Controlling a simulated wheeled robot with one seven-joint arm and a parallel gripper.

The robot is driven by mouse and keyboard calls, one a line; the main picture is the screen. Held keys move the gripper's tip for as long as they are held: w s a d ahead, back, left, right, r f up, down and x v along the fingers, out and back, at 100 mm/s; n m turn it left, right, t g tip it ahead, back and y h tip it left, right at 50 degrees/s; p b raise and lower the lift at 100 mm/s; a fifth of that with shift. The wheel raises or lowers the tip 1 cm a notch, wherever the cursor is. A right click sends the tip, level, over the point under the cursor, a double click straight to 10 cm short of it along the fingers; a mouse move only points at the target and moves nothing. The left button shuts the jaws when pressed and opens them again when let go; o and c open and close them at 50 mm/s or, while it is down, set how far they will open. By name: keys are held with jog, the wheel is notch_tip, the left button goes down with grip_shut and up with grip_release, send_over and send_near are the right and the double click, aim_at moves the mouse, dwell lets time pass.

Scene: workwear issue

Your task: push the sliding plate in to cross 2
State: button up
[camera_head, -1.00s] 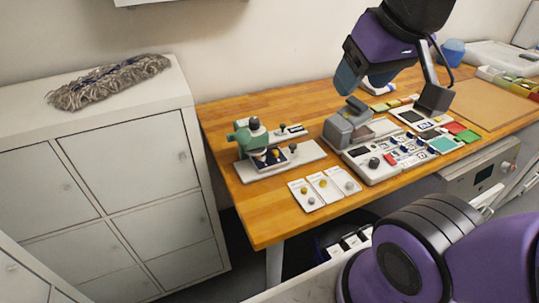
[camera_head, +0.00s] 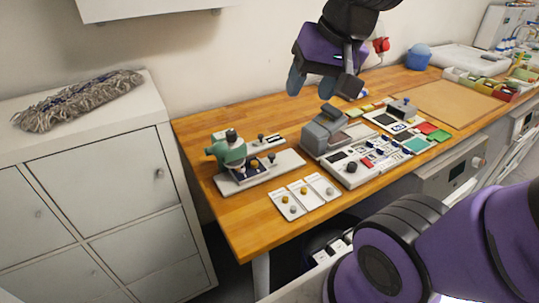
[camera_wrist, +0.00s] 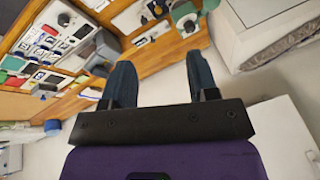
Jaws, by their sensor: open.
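A green-headed device (camera_head: 231,152) stands on a pale base plate (camera_head: 290,163) at the left end of the wooden table. A dark knob (camera_head: 272,158) stands on this plate, and a narrow pale strip with a knob (camera_head: 262,138) lies behind it. I cannot tell for certain which part is the sliding plate, and cross 2 is too small to make out. My gripper (camera_head: 322,86) is open and empty, in the air above the back of the table, right of the device. In the wrist view my gripper (camera_wrist: 160,68) points towards the device (camera_wrist: 184,14), apart from it.
Three white cards with knobs (camera_head: 303,195) lie at the table's front edge. A grey box (camera_head: 325,131) and a panel with coloured parts (camera_head: 372,160) stand right of the device. A cabinet (camera_head: 115,185) with a mop head (camera_head: 80,98) stands left.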

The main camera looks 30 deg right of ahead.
jog(key=w+f+m+y, duration=0.2)
jog(key=w+f+m, duration=0.1)
jog(key=w+m, duration=0.35)
jog(key=m+g, duration=0.1)
jog(key=m, duration=1.6)
send_over(272, 154)
jog(key=s+d, duration=0.3)
notch_tip(272, 154, down, 21)
jog(key=x, duration=1)
jog(key=shift+s+f, duration=0.15)
jog(key=shift+f, duration=0.05)
grip_shut()
